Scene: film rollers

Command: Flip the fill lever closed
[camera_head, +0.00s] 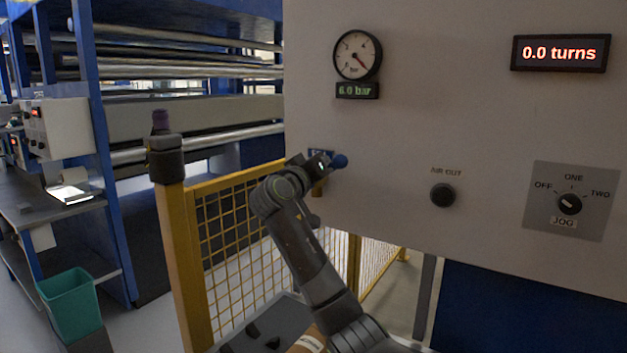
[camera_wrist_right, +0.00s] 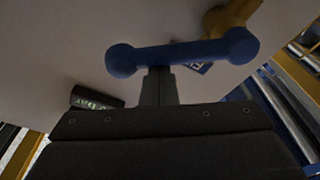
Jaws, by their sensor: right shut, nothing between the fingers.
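The fill lever is a blue bar with rounded ends. In the right wrist view the lever (camera_wrist_right: 185,54) lies across the picture, just beyond my right gripper's fingertips (camera_wrist_right: 158,76). The fingers are shut with nothing between them; their tips overlap the middle of the bar in the picture, and I cannot tell whether they touch it. In the head view only a blue end of the lever (camera_head: 339,161) shows beside my right gripper (camera_head: 324,163), which hides the rest. A brass fitting (camera_wrist_right: 228,17) sits behind the lever's right end. My left gripper is out of view.
The pale panel carries a gauge (camera_head: 357,55) with a "6.0 bar" readout (camera_head: 357,91), an air-out button (camera_head: 443,195), a jog knob (camera_head: 570,204) and a "0.0 turns" display (camera_head: 560,53). A yellow mesh fence (camera_head: 238,211) stands left, with a green bin (camera_head: 70,304) beyond.

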